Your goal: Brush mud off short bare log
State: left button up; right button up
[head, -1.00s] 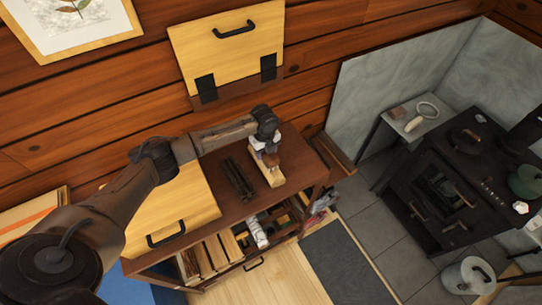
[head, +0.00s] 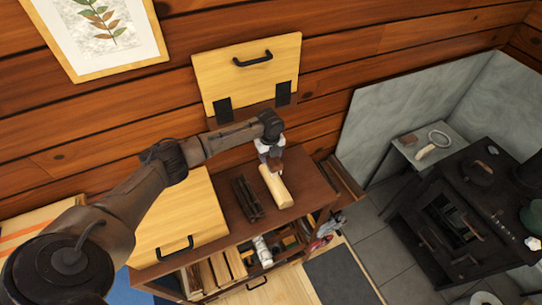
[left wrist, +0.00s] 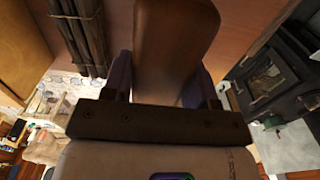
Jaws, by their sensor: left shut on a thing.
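The short bare log (head: 279,190) is pale and lies on the dark brown cabinet top (head: 222,203). Any mud on it is too small to make out. My left gripper (head: 270,149) is above the log's far end, shut on a brown brush (head: 272,163). In the left wrist view the brush (left wrist: 172,45) shows as a broad brown wooden piece between the two fingers, and it hides the log. In the head view the brush's lower end is at the log's far end; I cannot tell whether they touch. My right gripper is out of view.
A bundle of dark sticks (head: 246,199) lies just left of the log. A yellow panel with a black handle (head: 182,220) is farther left. Split wood fills the shelf below. A black stove (head: 450,215) and small side table (head: 428,147) stand at right.

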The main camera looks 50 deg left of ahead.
pick_arm(q)
jog(key=shift+r+p, duration=1.35)
jog(key=shift+r, duration=0.4)
jog(key=shift+f, duration=0.15)
